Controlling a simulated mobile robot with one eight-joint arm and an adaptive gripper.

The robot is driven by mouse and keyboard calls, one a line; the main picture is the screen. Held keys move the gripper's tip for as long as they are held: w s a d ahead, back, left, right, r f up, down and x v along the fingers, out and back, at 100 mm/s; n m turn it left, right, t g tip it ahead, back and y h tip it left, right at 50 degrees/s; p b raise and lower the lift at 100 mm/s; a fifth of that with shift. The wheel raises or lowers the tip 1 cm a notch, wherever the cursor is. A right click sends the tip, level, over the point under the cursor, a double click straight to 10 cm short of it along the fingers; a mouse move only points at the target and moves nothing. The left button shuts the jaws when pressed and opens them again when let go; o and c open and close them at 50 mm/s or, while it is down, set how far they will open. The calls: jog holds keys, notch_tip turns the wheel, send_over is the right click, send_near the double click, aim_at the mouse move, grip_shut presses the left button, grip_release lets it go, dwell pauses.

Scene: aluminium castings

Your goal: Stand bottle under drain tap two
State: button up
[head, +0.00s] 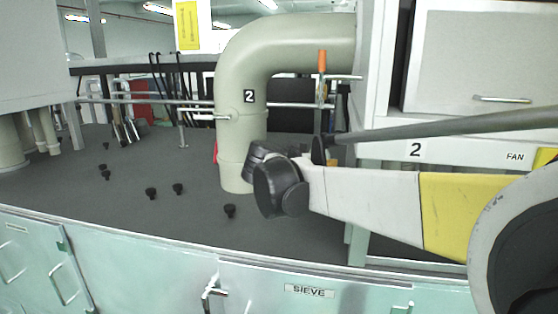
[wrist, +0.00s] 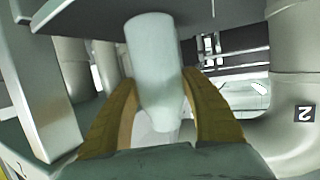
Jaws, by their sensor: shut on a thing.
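In the wrist view my gripper (wrist: 158,76) is shut on a pale, whitish bottle (wrist: 150,42), with one brown-yellow finger on each side. The bottle's wide part points to the top of the picture and it narrows between the fingers. In the head view my dark wrist stands in front of the lower part of the thick pipe (head: 241,140) marked 2; the fingers and bottle are hidden there. A small pale tap-like fitting (head: 210,117) sticks out left of this pipe. I cannot tell whether it is the drain tap.
The dark deck (head: 120,190) carries several black knobs (head: 178,189). A rail (head: 150,102) and black hooked tools stand behind. A white cabinet (head: 480,60) is at the right. An orange-handled fitting (head: 322,62) is beside it. In the wrist view, the marked pipe (wrist: 295,60) is at the right.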

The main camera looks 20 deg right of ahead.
jog(key=shift+s, duration=0.1)
jog(key=shift+f, duration=0.2)
jog(key=o, duration=1.1)
jog(key=shift+r, duration=0.1)
